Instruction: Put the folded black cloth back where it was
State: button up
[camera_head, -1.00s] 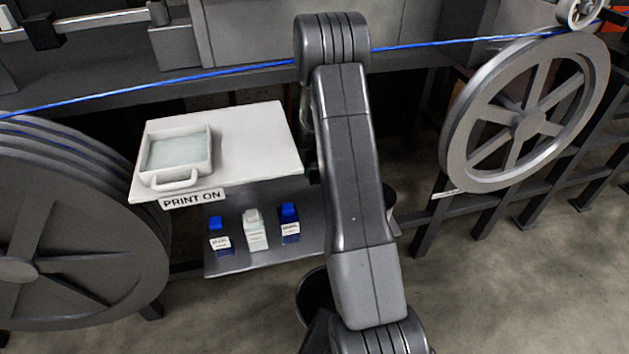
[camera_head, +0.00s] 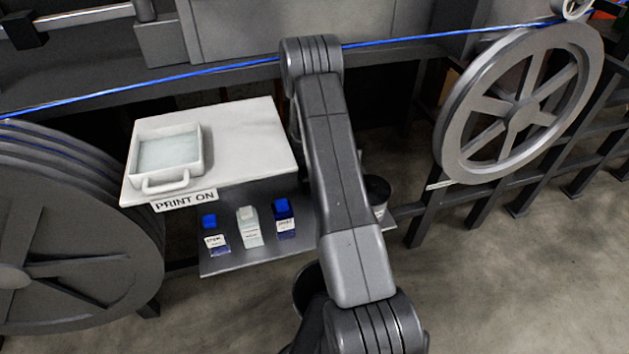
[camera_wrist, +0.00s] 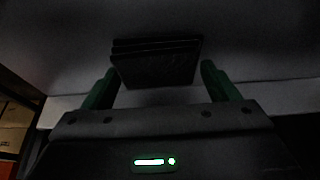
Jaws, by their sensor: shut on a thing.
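The folded black cloth (camera_wrist: 157,66) shows in the wrist view as a dark stack of several layers. My gripper (camera_wrist: 160,74) has its two green fingers on either side of the cloth and is shut on it. The picture is dark, so the contact at the finger edges is hard to make out. A grey surface lies beyond the cloth, and I cannot tell how far off it is. In the head view my arm hides both the gripper and the cloth.
A white board (camera_head: 245,140) carries a white tray (camera_head: 168,158) of pale liquid. Small bottles (camera_head: 249,227) stand on a lower grey shelf (camera_head: 240,262). A dark round container (camera_head: 377,190) is right of my arm. A blue cable (camera_head: 200,73) runs behind, between large wheels (camera_head: 522,115).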

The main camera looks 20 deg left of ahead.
jog(key=shift+f, duration=0.25)
jog(key=o, duration=0.8)
jog(key=shift+r, duration=0.1)
jog(key=v, duration=1.2)
jog(key=shift+b, duration=0.3)
jog(key=shift+a, duration=0.1)
